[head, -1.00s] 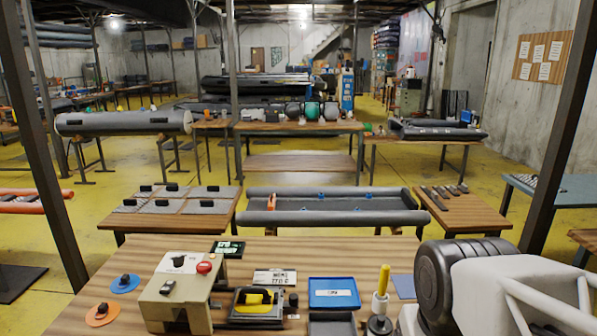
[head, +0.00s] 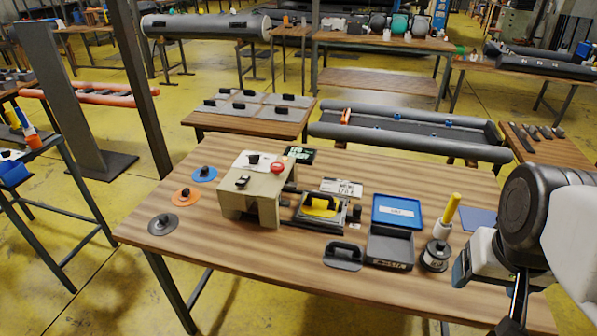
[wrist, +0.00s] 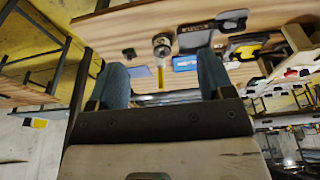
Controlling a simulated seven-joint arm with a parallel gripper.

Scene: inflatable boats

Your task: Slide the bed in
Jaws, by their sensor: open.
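A beige box-shaped press (head: 250,190) with a red button and a black knob stands on the wooden workbench. A flat bed (head: 313,221) with a yellow piece and a black handle on it sits on dark rails at the press's right side, outside the box. The bed also shows upside down in the wrist view (wrist: 246,50). My gripper (wrist: 162,85) is open, with nothing between its two teal fingers. It is at the right end of the bench, well apart from the bed. In the head view my arm partly hides it.
A blue-lidded tray (head: 397,212), a grey box (head: 390,247), a black-handled tool (head: 343,256) and a yellow-handled brush (head: 441,230) stand between the bed and my arm. Three discs (head: 185,195) lie left of the press. The bench front is mostly bare.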

